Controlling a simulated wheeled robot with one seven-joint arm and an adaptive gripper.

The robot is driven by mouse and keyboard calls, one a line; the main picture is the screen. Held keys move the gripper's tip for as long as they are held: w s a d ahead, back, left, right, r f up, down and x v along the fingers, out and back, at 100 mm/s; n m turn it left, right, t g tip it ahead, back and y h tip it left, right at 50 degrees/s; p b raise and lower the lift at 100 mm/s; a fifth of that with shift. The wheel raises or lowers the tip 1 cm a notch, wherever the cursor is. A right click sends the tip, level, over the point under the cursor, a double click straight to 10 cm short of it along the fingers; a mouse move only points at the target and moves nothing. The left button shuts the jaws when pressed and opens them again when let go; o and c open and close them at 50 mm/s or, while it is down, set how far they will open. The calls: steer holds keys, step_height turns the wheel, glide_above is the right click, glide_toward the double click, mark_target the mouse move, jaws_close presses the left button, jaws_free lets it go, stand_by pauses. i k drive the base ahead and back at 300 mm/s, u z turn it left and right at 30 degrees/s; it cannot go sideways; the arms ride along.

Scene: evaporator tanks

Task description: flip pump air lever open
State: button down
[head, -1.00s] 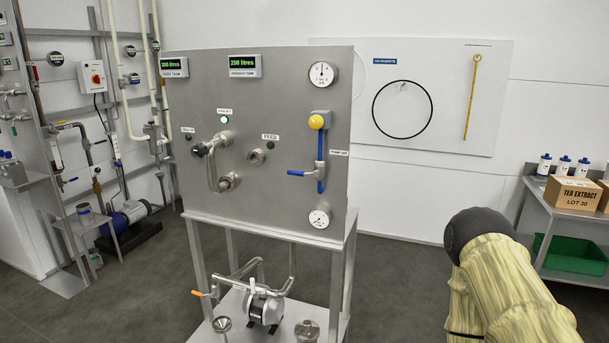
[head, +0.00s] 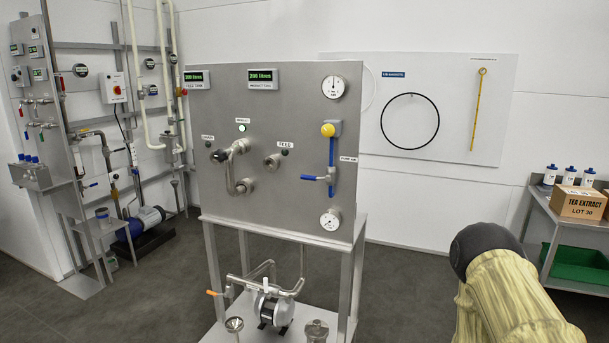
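The pump air lever is a small blue handle (head: 312,178) on the right side of the steel panel (head: 215,115). It lies level, pointing left, across the upright blue air line (head: 332,155). The label "PUMP AIR" (head: 348,159) is just right of it. A yellow knob (head: 328,130) sits above the lever and a round gauge (head: 330,220) below it. My arm, in a pale yellow cover with a dark rounded joint, shows at the lower right, well apart from the panel. My gripper is outside the view.
The panel stands on a steel frame with a pump (head: 273,308) and an orange-handled valve (head: 216,293) below. A side table (head: 545,215) with a tea extract box (head: 580,203) is at the right. Open grey floor (head: 400,290) lies between the frame and my arm.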

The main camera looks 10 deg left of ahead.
mark_target(327, 178)
steer(key=k, duration=1.05)
steer(key=z, duration=0.25)
steer(key=i, duration=0.35)
steer(key=z, duration=0.7)
steer(key=i, duration=0.95)
steer(key=u, duration=0.75)
steer(key=i, duration=0.9)
steer(key=u, duration=0.9)
